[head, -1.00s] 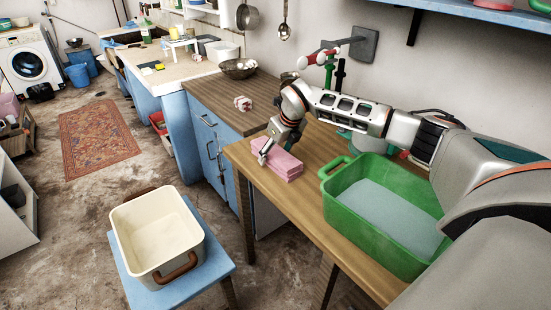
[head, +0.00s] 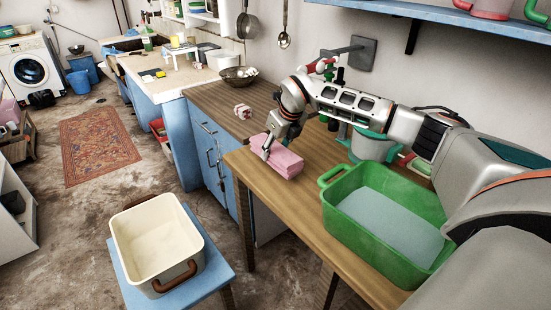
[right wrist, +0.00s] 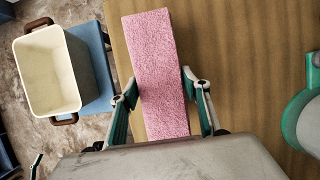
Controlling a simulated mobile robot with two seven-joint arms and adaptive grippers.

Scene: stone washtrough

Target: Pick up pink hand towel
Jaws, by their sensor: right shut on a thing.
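The pink hand towel (head: 287,161), a folded oblong block, is at the left end of the wooden table (head: 300,221). My right gripper (head: 268,151) is shut on it from above. In the right wrist view the towel (right wrist: 155,70) runs lengthwise between the two fingers (right wrist: 164,100), one along each long side. The towel looks slightly raised off the table, but its underside is hidden. My left gripper is not in view.
A green basin of water (head: 335,226) stands right of the towel. A cream tub (head: 150,258) with brown handles sits on a blue stool (head: 222,275) to the lower left. A grey-green pot (head: 370,146) stands behind. A darker counter (head: 215,103) adjoins.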

